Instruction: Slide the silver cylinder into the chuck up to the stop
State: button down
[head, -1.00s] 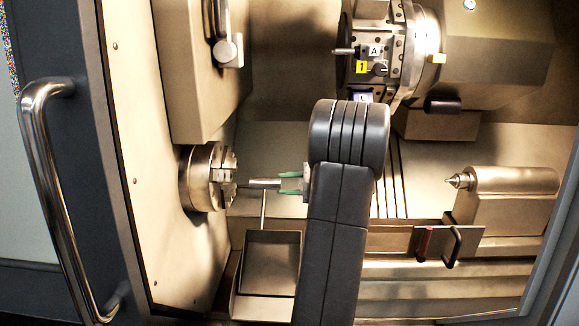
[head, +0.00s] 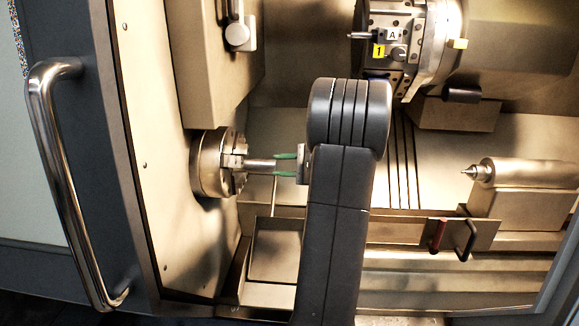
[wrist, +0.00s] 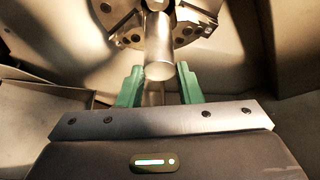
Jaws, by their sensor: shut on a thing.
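The silver cylinder (head: 262,166) is held roughly level by its right end, in line with the chuck (head: 212,163). Its left end reaches the chuck jaws in the head view; how far it is inside cannot be told. My gripper (head: 284,166) has green fingers shut on the cylinder, to the right of the chuck. In the wrist view the cylinder (wrist: 159,62) extends from between the green fingertips (wrist: 159,76) toward the chuck (wrist: 117,15), at the top of the picture. The stop is not visible.
A tool turret (head: 410,45) is at the upper right. A tailstock with a pointed centre (head: 510,173) stands at the right. A tray (head: 275,250) with a thin post lies below the cylinder. The door handle (head: 60,185) is at the far left.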

aim_at(264, 166)
jog(key=shift+a, duration=1.8)
jog(key=shift+a+f, duration=0.15)
jog(key=shift+a, duration=0.45)
jog(key=shift+a, duration=0.3)
jog(key=shift+f+b, duration=0.1)
jog(key=shift+b, duration=0.3)
jog(key=c, duration=0.9)
grip_release()
jog(key=shift+c, duration=0.2)
jog(key=shift+o, duration=0.5)
jog(key=d, duration=0.6)
jog(key=shift+d, duration=0.25)
jog(key=shift+a, duration=0.15)
